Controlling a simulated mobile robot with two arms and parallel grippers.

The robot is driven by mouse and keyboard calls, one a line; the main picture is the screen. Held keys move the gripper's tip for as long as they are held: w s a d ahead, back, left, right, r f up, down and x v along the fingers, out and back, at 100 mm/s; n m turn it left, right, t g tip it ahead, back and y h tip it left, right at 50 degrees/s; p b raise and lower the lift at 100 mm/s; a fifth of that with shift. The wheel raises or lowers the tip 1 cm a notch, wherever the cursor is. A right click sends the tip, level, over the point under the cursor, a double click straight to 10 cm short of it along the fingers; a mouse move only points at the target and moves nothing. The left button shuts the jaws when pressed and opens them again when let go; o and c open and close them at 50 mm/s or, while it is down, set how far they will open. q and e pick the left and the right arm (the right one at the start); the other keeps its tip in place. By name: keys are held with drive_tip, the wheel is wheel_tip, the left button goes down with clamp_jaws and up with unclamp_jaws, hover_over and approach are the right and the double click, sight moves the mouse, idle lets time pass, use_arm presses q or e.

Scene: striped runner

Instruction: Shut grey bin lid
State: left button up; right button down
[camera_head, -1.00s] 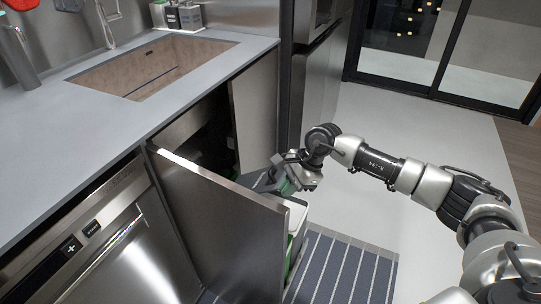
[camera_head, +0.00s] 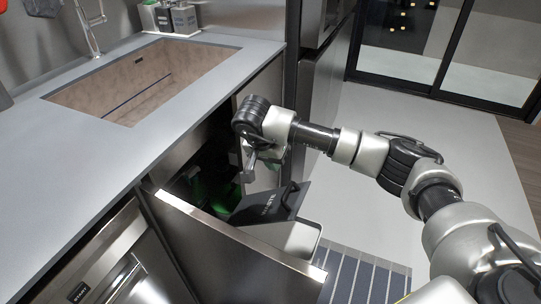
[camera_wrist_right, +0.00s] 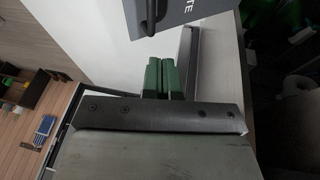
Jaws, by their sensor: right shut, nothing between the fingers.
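The grey bin lid (camera_head: 258,211), dark with pale lettering and a black handle, sits tilted above a white bin (camera_head: 301,238) inside the pulled-out cabinet front. How far it stands open is hard to tell. Part of the lid and its handle also show at the top of the right wrist view (camera_wrist_right: 192,10). My right gripper (camera_head: 250,172) is just above and behind the lid, on its cabinet side, apart from it as far as I can see. Its green fingertips (camera_wrist_right: 163,76) are together and empty. My left gripper is in no view.
The steel cabinet front (camera_head: 225,245) stands out between me and the bin. The counter with its sink (camera_head: 150,75) is on the left. A green object (camera_head: 205,192) is in the dark cabinet. Clear floor and a striped runner (camera_head: 365,280) lie to the right.

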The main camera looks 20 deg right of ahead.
drive_tip(key=x, duration=0.5)
drive_tip(key=s+x, duration=0.1)
drive_tip(key=x, duration=0.1)
drive_tip(key=shift+f+b, duration=0.3)
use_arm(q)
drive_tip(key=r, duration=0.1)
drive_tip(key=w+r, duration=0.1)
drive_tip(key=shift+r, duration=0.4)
use_arm(e)
drive_tip(key=shift+s+d+f, duration=0.2)
drive_tip(key=shift+f, duration=0.25)
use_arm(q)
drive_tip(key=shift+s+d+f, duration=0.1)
use_arm(e)
drive_tip(key=shift+f, duration=0.1)
